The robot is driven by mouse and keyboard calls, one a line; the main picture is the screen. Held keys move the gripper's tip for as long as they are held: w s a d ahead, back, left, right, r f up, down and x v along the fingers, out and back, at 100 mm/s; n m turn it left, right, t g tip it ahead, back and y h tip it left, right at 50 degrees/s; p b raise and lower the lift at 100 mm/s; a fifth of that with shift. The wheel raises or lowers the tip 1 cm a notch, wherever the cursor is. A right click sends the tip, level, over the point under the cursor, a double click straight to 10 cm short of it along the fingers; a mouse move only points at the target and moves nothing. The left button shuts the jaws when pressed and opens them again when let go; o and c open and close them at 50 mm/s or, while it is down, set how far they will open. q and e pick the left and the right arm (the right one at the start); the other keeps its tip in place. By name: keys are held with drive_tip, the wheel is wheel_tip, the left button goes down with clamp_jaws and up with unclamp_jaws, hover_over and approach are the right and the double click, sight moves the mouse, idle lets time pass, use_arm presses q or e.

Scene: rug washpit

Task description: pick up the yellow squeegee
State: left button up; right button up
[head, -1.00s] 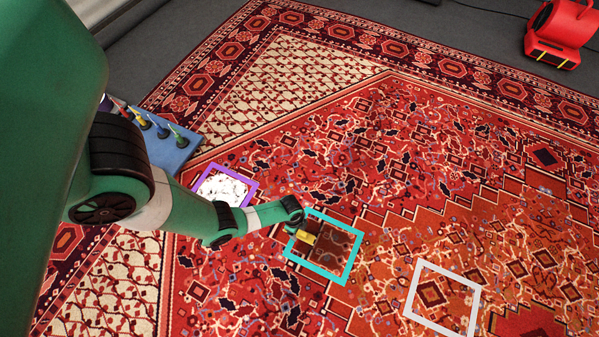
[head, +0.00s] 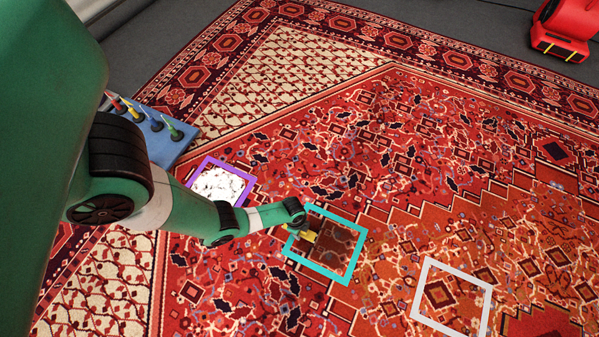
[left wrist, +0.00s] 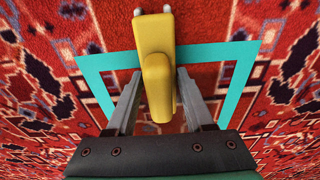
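The yellow squeegee (left wrist: 155,55) is large in the left wrist view, its handle pointing toward the camera, with two white knobs at its far end. My left gripper (left wrist: 160,85) has one finger on each side of the handle. The fingertips are close to the handle, partly hidden by it, so contact is unclear. In the head view, a small part of the squeegee (head: 311,236) shows below my left gripper (head: 299,222), at the left side of the turquoise square frame (head: 345,270). My right gripper is not in view.
The patterned red rug (head: 400,150) fills the floor. A purple frame (head: 205,163) with a white patch lies to the left, and a white frame (head: 455,328) to the right. A blue block with bottles (head: 165,150) stands at left. A red blower (head: 565,28) stands far right.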

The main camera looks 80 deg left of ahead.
use_arm(q)
clamp_jaws()
drive_tip(key=shift+r+p, duration=0.5)
drive_tip(key=r+p, duration=0.2)
drive_tip(key=d+r+p, duration=0.1)
drive_tip(key=r+p, duration=0.1)
drive_tip(key=shift+r, duration=0.15)
drive_tip(key=w+d+r+p, duration=0.2)
drive_tip(key=d+r+p, duration=0.5)
drive_tip(key=d, duration=0.6)
drive_tip(key=shift+r, duration=0.35)
